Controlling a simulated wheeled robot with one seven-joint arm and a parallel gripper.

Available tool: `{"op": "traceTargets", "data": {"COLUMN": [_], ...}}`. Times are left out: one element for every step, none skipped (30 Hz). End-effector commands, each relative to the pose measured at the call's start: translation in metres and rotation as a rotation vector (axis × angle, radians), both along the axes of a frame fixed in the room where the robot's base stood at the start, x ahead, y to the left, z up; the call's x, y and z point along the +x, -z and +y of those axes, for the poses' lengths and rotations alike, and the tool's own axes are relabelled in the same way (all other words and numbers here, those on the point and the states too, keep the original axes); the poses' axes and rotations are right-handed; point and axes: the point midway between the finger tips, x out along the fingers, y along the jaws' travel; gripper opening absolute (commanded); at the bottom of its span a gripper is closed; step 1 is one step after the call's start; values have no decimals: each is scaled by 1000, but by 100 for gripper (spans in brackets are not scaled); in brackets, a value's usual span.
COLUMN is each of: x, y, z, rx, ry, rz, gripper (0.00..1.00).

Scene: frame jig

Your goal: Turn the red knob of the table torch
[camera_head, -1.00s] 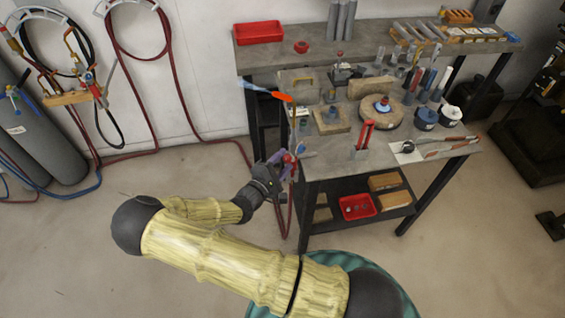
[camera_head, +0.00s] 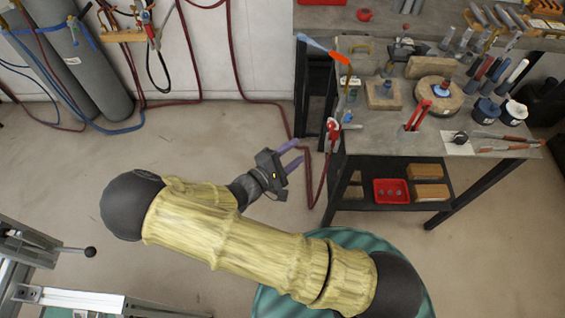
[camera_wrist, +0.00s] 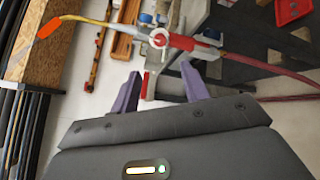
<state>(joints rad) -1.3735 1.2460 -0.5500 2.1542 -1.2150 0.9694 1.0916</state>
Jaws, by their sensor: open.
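The table torch (camera_head: 335,128) is at the left edge of the workbench, with a red part on its body, a yellowish neck and an orange end with a pale blue streak beyond it. In the wrist view the torch (camera_wrist: 205,45) lies across the top, ahead of my fingertips, with a pale ring and red part on its body. I cannot tell for certain which red part is the knob. My gripper (camera_head: 297,153) is open, its purple fingers pointing at the torch from the left, apart from it. In the wrist view nothing is held between the fingertips (camera_wrist: 158,84).
A red hose (camera_head: 317,180) hangs from the torch beside the bench leg. The workbench (camera_head: 375,130) carries blocks, a red-handled tool and pots. Gas cylinders (camera_head: 85,70) stand at the left wall. A metal frame (camera_head: 70,295) is at lower left. The floor left of my gripper is clear.

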Motion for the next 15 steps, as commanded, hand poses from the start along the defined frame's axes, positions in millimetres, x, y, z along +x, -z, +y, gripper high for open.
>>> {"op": "traceTargets", "data": {"x": [-7,-11,-15,-18,-20,-23,-25,-26,-27,-28,-28,-28,-28,-28,-28], "y": [2,1,1,0,0,-1,-1,-1,-1,-1,-1,-2,-2,-2,-2], "z": [9,12,17,20,22,25,26,27,28,29,29,29,29,29,29], "rx": [4,3,3,2,3,2,1,1,1,1,1,0,0,0,0], "ry": [-4,-3,-3,-3,-2,-3,-2,-1,0,0,0,1,1,1,1], "rz": [1,0,1,-1,-2,-1,0,1,1,1,1,0,0,0,0], "gripper": [45,45,45,45,45,45,45,45,45,45,45,45,45,45,45]}}
